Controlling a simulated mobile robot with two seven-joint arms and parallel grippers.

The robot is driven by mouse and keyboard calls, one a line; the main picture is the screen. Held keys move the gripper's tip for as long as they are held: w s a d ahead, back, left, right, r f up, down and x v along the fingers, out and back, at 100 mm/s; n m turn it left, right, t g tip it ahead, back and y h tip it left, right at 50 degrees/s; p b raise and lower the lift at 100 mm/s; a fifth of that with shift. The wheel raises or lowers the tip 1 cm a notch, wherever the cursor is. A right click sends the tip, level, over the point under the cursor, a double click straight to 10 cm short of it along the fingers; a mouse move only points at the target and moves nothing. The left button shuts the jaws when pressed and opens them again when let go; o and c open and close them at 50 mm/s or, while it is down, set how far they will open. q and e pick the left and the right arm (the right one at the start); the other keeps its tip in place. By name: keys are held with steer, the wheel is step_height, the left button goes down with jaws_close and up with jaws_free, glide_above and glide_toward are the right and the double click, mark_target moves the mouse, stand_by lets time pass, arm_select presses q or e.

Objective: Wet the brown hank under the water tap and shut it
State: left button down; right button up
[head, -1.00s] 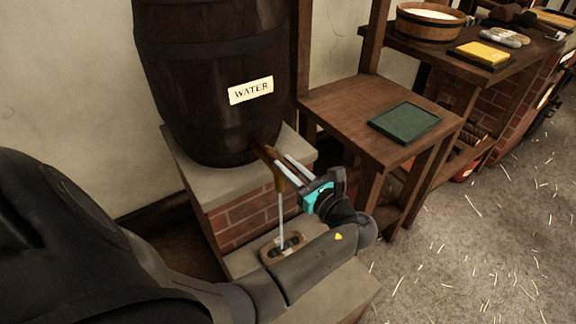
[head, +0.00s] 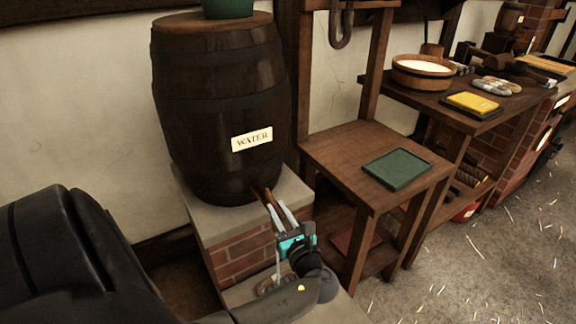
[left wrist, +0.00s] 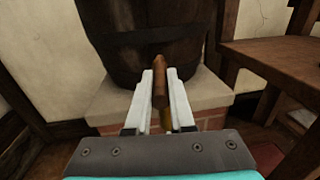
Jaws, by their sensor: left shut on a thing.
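The dark wooden barrel (head: 220,105) with a WATER label stands on a stone-topped brick base. My left gripper (head: 276,210) is shut on the brown tap handle (left wrist: 160,82) low on the barrel's front. The handle lies between both fingers, with a bit of brass below it in the left wrist view. A thin pale stream of water (head: 278,262) shows below the tap. A brown oval thing, which looks like the hank (head: 268,286), lies under it on the lower stone ledge, partly hidden by my left arm. My right gripper is out of view.
A wooden stand with a green tray (head: 397,168) is right of the barrel. Beyond it, a bench carries a wooden tub (head: 428,72) and a yellow block (head: 471,102).

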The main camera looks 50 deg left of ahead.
arm_select(q)
steer(key=m+t+p, duration=0.1)
steer(key=s+m+t+h+p, duration=0.1)
steer(key=t, duration=0.1)
steer(key=a+m+t+h+p, duration=0.1)
steer(key=shift+s+r+p, duration=0.25)
steer(key=shift+p, duration=0.05)
steer(key=shift+s+a+m+t+h+p, duration=0.3)
steer(key=shift+m+t+h, duration=0.3)
steer(key=shift+t+h, duration=0.25)
steer(key=shift+s+a+f+m+t+h, duration=0.1)
steer(key=shift+s+a+m+t+h, duration=0.05)
steer(key=shift+m+t+h, duration=0.25)
steer(key=shift+s+a+m+t+h, duration=0.1)
steer(key=shift+a+m+t+h, duration=0.05)
steer(key=shift+m+t+h, duration=0.25)
steer(key=shift+s+a+m+t+h+b, duration=0.2)
steer(key=shift+a+m+t+h+b, duration=0.15)
steer(key=shift+m+t+h, duration=0.45)
steer(key=shift+h, duration=0.25)
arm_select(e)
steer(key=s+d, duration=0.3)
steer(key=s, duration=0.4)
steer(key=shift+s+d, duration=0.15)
arm_select(q)
steer(key=shift+t, duration=0.25)
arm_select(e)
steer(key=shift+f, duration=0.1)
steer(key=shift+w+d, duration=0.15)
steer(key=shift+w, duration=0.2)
